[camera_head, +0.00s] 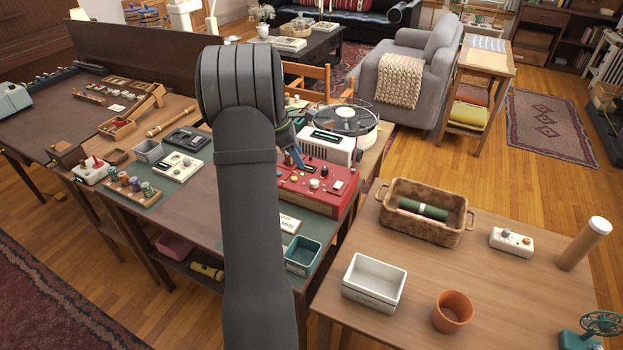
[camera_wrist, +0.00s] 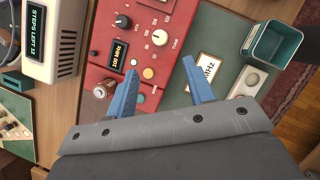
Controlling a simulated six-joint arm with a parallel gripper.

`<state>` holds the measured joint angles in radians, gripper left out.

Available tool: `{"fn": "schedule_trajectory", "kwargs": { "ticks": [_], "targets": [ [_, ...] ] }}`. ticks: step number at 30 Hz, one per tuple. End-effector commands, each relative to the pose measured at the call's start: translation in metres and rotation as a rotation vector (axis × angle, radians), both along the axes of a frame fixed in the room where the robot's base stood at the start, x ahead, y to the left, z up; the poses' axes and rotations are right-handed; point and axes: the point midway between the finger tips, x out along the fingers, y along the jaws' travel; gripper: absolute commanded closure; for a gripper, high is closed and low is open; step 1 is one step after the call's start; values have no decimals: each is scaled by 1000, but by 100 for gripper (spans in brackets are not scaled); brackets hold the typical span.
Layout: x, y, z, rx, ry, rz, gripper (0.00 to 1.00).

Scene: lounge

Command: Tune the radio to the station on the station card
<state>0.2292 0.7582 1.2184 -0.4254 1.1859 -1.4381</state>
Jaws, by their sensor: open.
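The red radio (camera_wrist: 182,22) lies under my gripper in the wrist view and shows partly behind my arm in the head view (camera_head: 325,200). Its small display (camera_wrist: 118,53) seems to read 100 MHz. A cream knob (camera_wrist: 159,37) sits beside the TUNE lettering, with a black knob (camera_wrist: 122,21) to its left and a yellow button (camera_wrist: 148,72) below. The white station card (camera_wrist: 208,68) lies beside the radio; its MHz shows, but a finger hides its number. My gripper (camera_wrist: 160,70) is open and empty, its blue fingers over the radio's edge near the card.
A white box with a STEPS LEFT display (camera_wrist: 38,30) stands beside the radio. A teal bin (camera_wrist: 275,45) stands beyond the card.

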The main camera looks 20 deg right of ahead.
Motion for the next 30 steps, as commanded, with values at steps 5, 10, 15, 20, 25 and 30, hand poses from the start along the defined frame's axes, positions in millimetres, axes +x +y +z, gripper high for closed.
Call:
{"fn": "schedule_trajectory", "kwargs": {
  "ticks": [5,10,15,20,25,30],
  "targets": [
    [-4,-16,-38,1,3,-1,51],
    [-6,-28,-70,2,3,-1,51],
    [-8,-38,-92,0,1,-2,51],
    [-8,-41,-102,0,-1,-1,51],
    [-8,-42,-103,1,-1,-1,51],
    [-8,-42,-103,1,-1,-1,59]
  ]
}}
